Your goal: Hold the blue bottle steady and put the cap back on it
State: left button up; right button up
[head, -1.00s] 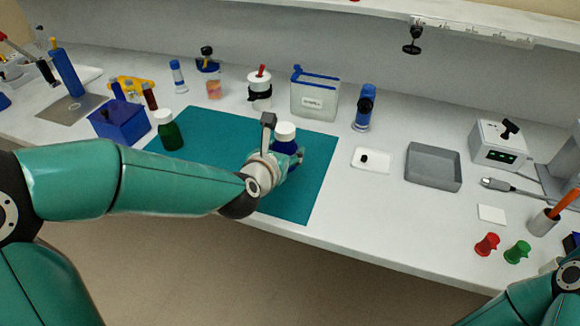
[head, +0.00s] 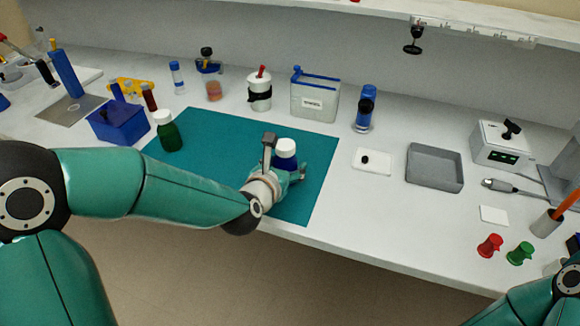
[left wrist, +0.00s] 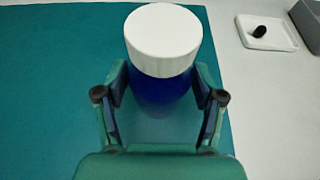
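The blue bottle (head: 285,163) stands upright over the teal mat, with a white cap (head: 286,147) on its top. My left gripper (head: 286,176) is shut on the bottle's body, below the cap. In the left wrist view the fingers lie on both sides of the blue bottle (left wrist: 162,92), and the white cap (left wrist: 163,38) is above them, clear of the fingers. The bottle's base is hidden, so I cannot tell whether it touches the mat. My right gripper is out of view; only part of my right arm shows at the lower right.
The teal mat (head: 215,135) is mostly bare. A green bottle (head: 168,134) and blue box (head: 120,124) stand at its left. A white dish (head: 380,166) with a small black piece and a grey tray (head: 434,168) lie to the right. Containers line the back.

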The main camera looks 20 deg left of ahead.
pick_arm(q)
jog(key=shift+o, duration=0.4)
jog(key=shift+r, duration=0.1)
jog(key=b+v, duration=0.1)
jog(key=v, duration=1.1)
